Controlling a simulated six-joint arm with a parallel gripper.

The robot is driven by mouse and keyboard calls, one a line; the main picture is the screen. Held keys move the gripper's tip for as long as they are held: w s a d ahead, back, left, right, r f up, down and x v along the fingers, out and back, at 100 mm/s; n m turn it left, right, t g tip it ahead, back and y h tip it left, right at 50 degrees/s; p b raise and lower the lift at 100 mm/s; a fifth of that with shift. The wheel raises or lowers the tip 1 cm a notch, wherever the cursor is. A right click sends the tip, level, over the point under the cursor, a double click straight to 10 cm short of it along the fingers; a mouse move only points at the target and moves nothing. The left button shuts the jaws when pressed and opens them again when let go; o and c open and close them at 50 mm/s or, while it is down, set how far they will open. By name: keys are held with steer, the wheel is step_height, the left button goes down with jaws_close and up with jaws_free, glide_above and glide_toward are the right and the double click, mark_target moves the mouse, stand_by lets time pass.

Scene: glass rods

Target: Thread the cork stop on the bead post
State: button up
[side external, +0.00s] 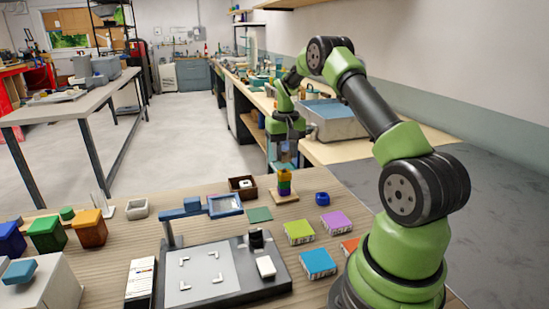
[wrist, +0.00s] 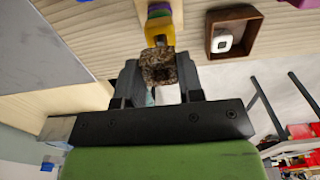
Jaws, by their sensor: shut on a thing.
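The cork stop (wrist: 159,70) is a mottled brown block between the two fingers of my gripper (wrist: 158,82) in the wrist view. The fingers are shut on it. The bead post (wrist: 160,41) shows just beyond the cork, with a yellow bead (wrist: 160,26) and a purple one below it. In the side view my gripper (side external: 285,158) is right above the bead post, whose stacked coloured beads (side external: 285,183) stand on a wooden base (side external: 285,198). The cork is too small to make out there. I cannot tell whether the post's tip is inside the cork.
A dark wooden box (side external: 242,186) with a white item stands left of the post; it also shows in the wrist view (wrist: 233,32). A blue ring (side external: 322,198) lies to the right. Green (side external: 299,232) and purple (side external: 337,222) blocks and a grey board (side external: 205,275) are nearer.

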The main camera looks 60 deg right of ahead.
mark_target(284, 169)
steer(key=shift+f, duration=1.55)
steer(key=o, duration=1)
steer(key=shift+c, duration=0.2)
steer(key=shift+r, duration=0.1)
